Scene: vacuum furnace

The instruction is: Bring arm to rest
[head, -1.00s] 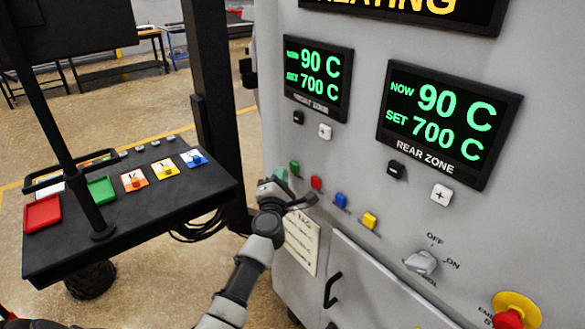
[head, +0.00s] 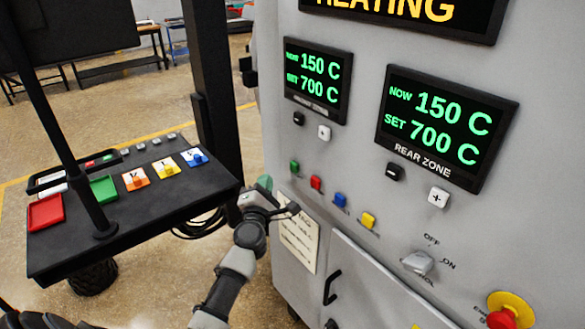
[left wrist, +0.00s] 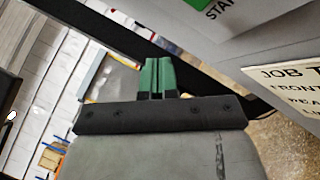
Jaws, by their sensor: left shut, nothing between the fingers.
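My left gripper (head: 265,183) is in front of the furnace's front panel, at its left edge, below and left of the green button (head: 294,167). In the left wrist view its green fingertips (left wrist: 159,78) are together with nothing between them. The gripper appears apart from the panel. My right gripper is in neither view.
The furnace panel has red (head: 316,184), blue (head: 340,200) and yellow (head: 369,220) buttons, a grey switch (head: 418,263) and a red emergency knob (head: 503,318). A paper sheet (head: 299,240) hangs below my gripper.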

